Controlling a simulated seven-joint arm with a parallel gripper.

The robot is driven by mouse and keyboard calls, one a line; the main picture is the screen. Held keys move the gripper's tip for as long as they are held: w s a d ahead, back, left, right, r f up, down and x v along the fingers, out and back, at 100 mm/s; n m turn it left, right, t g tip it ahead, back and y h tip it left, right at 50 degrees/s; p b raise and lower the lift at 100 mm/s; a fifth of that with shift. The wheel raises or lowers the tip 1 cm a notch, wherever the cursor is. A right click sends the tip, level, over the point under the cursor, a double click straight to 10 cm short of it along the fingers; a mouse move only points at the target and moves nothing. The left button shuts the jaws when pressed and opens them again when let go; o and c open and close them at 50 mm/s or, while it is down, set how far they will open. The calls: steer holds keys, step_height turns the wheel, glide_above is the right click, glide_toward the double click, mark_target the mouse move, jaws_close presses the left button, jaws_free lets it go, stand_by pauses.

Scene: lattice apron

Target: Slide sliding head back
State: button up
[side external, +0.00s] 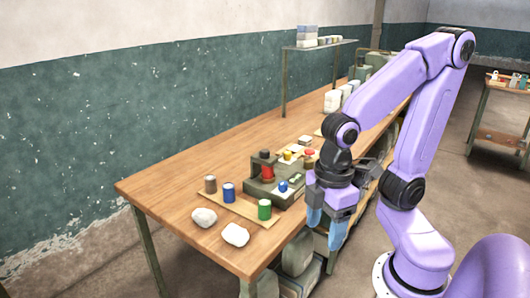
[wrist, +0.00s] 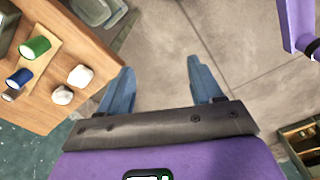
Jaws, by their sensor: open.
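A grey-green device (side external: 272,193) stands on the wooden table, with a dark upright block, a red part (side external: 267,172) and a blue knob (side external: 283,187) on it. I cannot tell for sure which part is the sliding head. My gripper (side external: 335,226) has blue fingers pointing down, to the right of the device and beyond the table's front edge. In the wrist view the fingers (wrist: 161,84) are spread apart with nothing between them, over bare floor. Only a dark edge of the device shows at the top left there.
A tray (side external: 238,209) with brown, blue and green cylinders lies beside the device, near two white lumps (side external: 235,235). A red button (side external: 309,152) and yellow item are behind. Bins (side external: 298,254) sit under the table (side external: 160,190). A raised shelf (side external: 320,44) stands at the back.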

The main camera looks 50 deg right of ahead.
steer(key=w+a+r+m, duration=0.1)
steer(key=w+r, duration=0.2)
steer(key=w, duration=0.4)
steer(key=w+a+r, duration=0.1)
steer(key=w+r, duration=0.1)
steer(key=w, duration=0.4)
steer(key=w+d+r, duration=0.2)
steer(key=w+d, duration=0.1)
steer(key=w, duration=0.4)
steer(key=w+d+r, duration=0.2)
steer(key=w+d, duration=0.1)
steer(key=w, duration=0.3)
steer(key=r+m, duration=0.1)
steer(key=m, duration=0.1)
glide_above(265, 150)
step_height(265, 150, down, 16)
steer(key=shift+s+a, duration=0.1)
steer(key=shift+a, duration=0.05)
